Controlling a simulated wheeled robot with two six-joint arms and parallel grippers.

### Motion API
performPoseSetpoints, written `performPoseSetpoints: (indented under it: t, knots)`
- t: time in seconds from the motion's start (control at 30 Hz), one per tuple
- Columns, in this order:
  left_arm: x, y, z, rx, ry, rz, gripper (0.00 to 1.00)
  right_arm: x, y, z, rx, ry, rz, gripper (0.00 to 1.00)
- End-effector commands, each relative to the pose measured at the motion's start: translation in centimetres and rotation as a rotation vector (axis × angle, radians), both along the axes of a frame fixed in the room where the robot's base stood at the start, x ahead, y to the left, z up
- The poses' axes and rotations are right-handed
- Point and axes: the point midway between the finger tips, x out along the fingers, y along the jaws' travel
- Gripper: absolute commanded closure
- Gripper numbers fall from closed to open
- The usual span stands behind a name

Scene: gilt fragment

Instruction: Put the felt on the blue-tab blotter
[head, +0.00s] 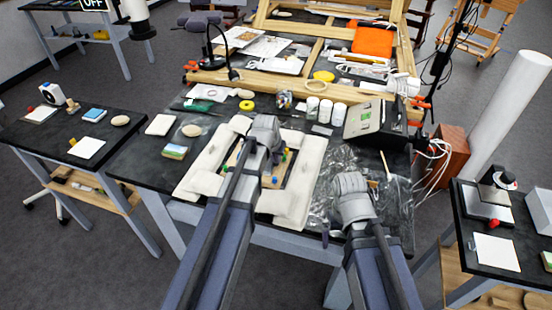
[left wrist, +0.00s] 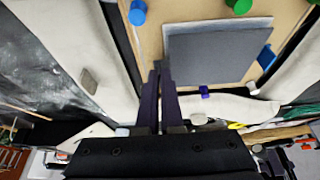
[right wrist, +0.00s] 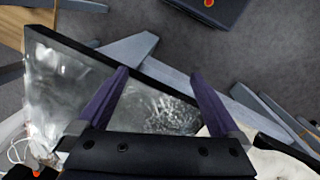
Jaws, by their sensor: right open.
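In the left wrist view, a dark grey square sheet (left wrist: 205,56), which looks like the felt, lies flat over a lighter grey sheet (left wrist: 262,24). A blue tab (left wrist: 266,57) sticks out at their right side; I cannot tell which layer it belongs to. Both lie on a wooden board (left wrist: 180,10) inside a pale padded surround. In the head view my left arm hides most of the board. My right gripper (right wrist: 158,75) is open and empty above the table's right part.
Colored knobs stand around the board, including a green one (left wrist: 239,6) and a blue one (left wrist: 138,12). Crinkled clear film (right wrist: 150,105) covers the table's right part. Jars (head: 325,110) and a grey box (head: 370,118) stand behind. Side tables stand left and right.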

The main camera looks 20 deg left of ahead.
Motion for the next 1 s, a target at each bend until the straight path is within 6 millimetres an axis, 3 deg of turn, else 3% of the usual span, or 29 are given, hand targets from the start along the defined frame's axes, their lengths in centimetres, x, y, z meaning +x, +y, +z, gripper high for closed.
performPoseSetpoints:
  t: [0.9,1.0]
  knots:
    - [0.00,0.00,-0.89,0.000,0.000,0.000,1.00,0.00,0.00,-0.89,0.000,0.000,0.000,0.00]
    - [0.00,0.00,-0.89,0.000,0.000,0.000,0.88,0.00,0.00,-0.89,0.000,0.000,0.000,0.00]
